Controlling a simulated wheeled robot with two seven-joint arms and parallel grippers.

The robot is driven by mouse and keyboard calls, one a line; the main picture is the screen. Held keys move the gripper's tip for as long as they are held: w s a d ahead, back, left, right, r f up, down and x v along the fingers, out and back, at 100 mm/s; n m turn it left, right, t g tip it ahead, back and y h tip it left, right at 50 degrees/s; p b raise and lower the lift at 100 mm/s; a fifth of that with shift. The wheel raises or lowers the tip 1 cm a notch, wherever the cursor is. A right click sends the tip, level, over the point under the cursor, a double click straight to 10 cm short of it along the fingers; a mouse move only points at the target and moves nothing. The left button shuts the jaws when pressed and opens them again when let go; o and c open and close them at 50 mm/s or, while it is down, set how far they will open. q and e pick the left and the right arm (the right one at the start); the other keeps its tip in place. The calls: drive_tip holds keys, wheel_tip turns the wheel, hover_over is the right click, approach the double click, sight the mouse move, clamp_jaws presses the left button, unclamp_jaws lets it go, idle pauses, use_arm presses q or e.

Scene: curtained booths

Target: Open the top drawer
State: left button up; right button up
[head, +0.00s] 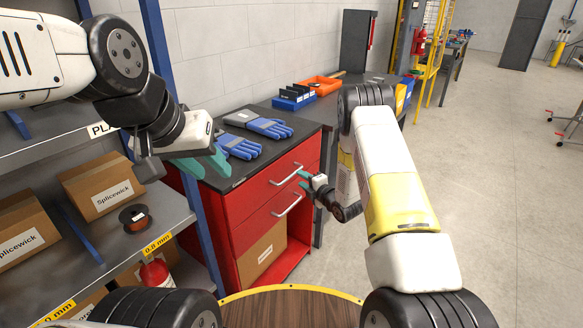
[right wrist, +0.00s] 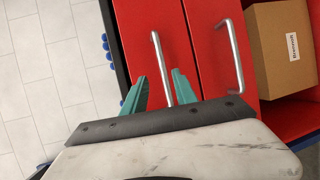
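The red cabinet (head: 243,212) has a dark top, two drawers and an open bottom shelf. Its top drawer (head: 262,196) looks closed, flush with the front. The top drawer's bar handle (head: 287,174) also shows in the right wrist view (right wrist: 158,55). My right gripper (right wrist: 160,92) is open, with one teal finger on each side of that handle and visible gaps. In the head view my right gripper (head: 304,180) is at the handle's right end. The lower drawer's handle (head: 288,205) is clear. My left gripper (head: 203,165) is open and empty beside the cabinet top's left edge.
Blue gloves (head: 265,125) lie on the cabinet top. A cardboard box (head: 262,252) sits in the bottom shelf. A metal shelf with boxes (head: 103,188) and a spool (head: 135,218) stands left. A round wooden table (head: 290,308) is in front. Open floor lies right.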

sight(292, 175)
drive_tip(key=x, duration=0.7)
drive_tip(key=shift+w+a+f, duration=0.15)
drive_tip(key=shift+a+f, duration=0.2)
drive_tip(key=shift+a, duration=0.15)
clamp_jaws()
idle(1.0)
